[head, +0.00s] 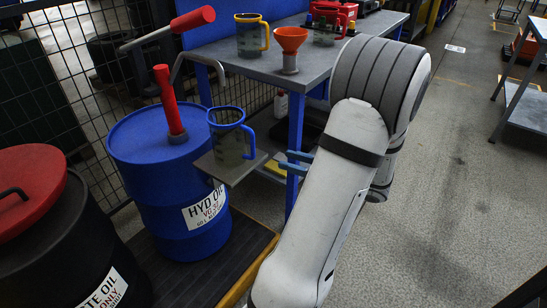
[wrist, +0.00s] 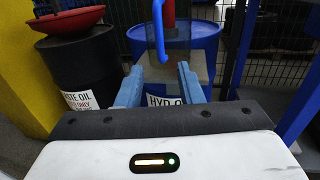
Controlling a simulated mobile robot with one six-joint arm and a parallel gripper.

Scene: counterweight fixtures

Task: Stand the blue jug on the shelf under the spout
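The blue jug (head: 229,145), with a see-through grey body, blue rim and blue handle, stands upright on the small grey shelf (head: 252,163) in front of the blue drum. The pump's bent grey spout (head: 220,72) ends above the jug's mouth. My gripper (head: 293,162) is to the right of the jug, apart from its handle. In the wrist view, my gripper (wrist: 160,82) has its blue fingers spread with nothing between them; the jug's handle (wrist: 158,32) shows ahead, beyond the fingertips. The jug's lower part is hard to make out there.
The blue drum (head: 165,190) carries a red-handled pump. A black waste oil drum (head: 70,260) with a red lid stands at left. A workbench (head: 262,68) behind holds a yellow-rimmed jug (head: 250,38), an orange funnel (head: 290,40) and a red item (head: 330,18).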

